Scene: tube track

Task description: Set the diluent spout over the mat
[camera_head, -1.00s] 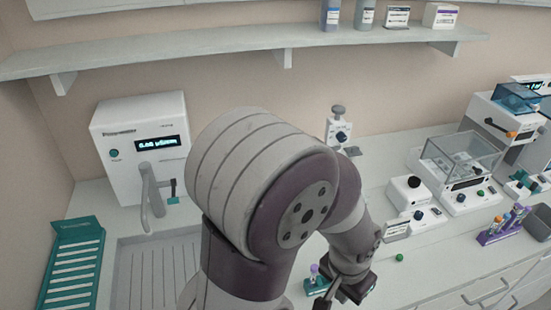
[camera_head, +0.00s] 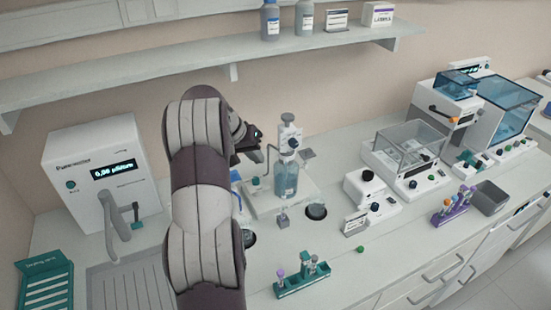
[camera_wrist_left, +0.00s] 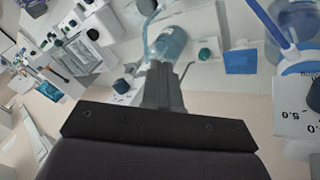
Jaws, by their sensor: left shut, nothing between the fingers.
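The diluent dispenser is a clear bottle of bluish liquid (camera_head: 286,180) with a white pump head (camera_head: 288,137), on a pale base at the back of the bench. Its thin bent spout (camera_head: 268,158) reaches out to the left. My left gripper (camera_head: 260,156) is shut and empty, close to the spout; I cannot tell whether they touch. In the left wrist view the shut fingers (camera_wrist_left: 163,75) point at the bottle (camera_wrist_left: 167,43). A blue square (camera_wrist_left: 240,61) lies beyond them; I cannot tell whether it is the mat. My right gripper is out of view.
A teal tube rack (camera_head: 302,281) stands in front of the dispenser. Bench is clear around the small green cap (camera_head: 360,249).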

